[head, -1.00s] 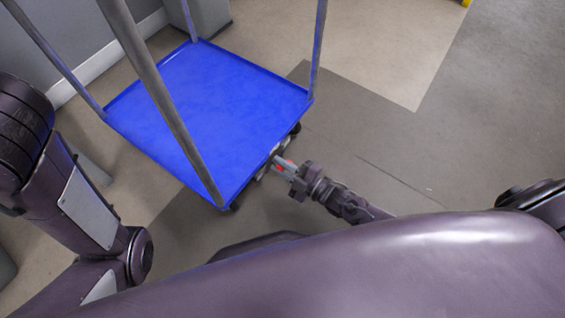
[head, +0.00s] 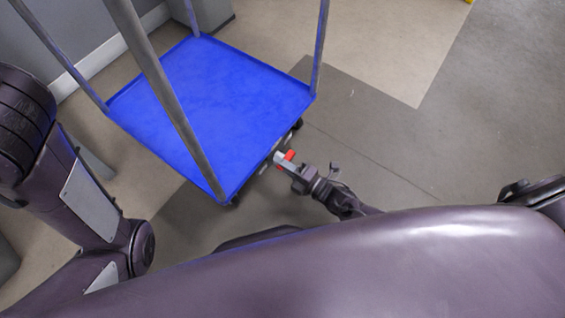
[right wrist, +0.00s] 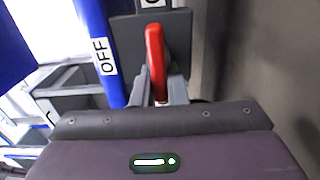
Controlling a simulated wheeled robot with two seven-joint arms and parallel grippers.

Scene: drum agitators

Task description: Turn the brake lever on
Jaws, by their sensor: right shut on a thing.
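The brake lever is a red handle that stands upright in the right wrist view (right wrist: 155,50), in front of a dark plate. In the head view the red lever (head: 290,155) shows beside the near right edge of the blue cart (head: 215,95). My right gripper (head: 283,161) is at the lever, and its grey fingers (right wrist: 158,92) lie on both sides of the lower part of the red handle, shut on it. A white "OFF" label (right wrist: 104,57) sits on a blue bar left of the lever. Another label above the lever is cut off. My left gripper is out of view.
Grey upright posts (head: 165,90) rise from the cart's corners. A grey cabinet (head: 212,12) and wall are behind the cart. The floor (head: 420,140) to the right of the cart is clear.

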